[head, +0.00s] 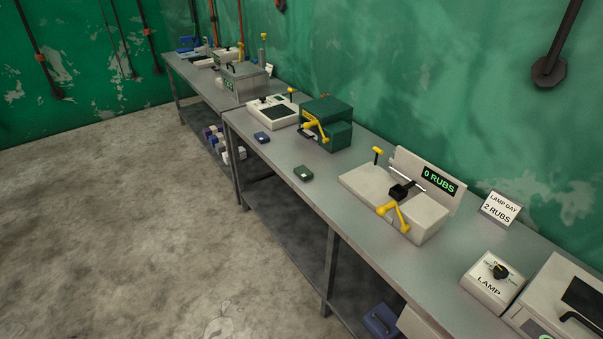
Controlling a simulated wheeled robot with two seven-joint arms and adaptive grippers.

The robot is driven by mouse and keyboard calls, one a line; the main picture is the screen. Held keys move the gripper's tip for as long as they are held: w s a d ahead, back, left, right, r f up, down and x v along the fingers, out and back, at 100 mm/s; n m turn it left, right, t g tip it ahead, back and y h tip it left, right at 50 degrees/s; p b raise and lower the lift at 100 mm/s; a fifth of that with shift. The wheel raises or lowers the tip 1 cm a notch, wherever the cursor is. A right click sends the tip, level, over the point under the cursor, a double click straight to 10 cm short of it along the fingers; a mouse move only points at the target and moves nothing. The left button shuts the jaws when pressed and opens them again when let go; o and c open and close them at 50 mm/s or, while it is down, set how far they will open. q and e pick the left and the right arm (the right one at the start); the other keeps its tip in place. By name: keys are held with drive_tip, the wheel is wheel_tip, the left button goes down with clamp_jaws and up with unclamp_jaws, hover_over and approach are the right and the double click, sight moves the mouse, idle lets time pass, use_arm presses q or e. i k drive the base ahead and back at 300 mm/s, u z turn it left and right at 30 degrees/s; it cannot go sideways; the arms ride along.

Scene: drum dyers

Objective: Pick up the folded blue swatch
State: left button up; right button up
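A small dark blue folded piece (262,138), which looks like the blue swatch, lies flat on the metal bench (275,160) near its front edge. It is left of the green machine and in front of a white device. A similar dark green folded piece (303,173) lies nearer, also close to the front edge. The two pieces are apart. Neither of my grippers shows in the head view.
Behind stand the white device (272,112), the green machine (328,124) with a yellow handle, and the white rub tester (395,200) reading "0 RUBS". A lamp box (491,281) sits at right. Open floor (130,230) lies in front.

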sight(262, 138)
drive_tip(key=u, duration=0.55)
drive_tip(key=i, duration=0.7)
drive_tip(key=u, duration=0.75)
drive_tip(key=i, duration=1.05)
drive_tip(key=z, duration=0.65)
drive_tip(key=i, duration=1.1)
drive_tip(key=z, duration=0.9)
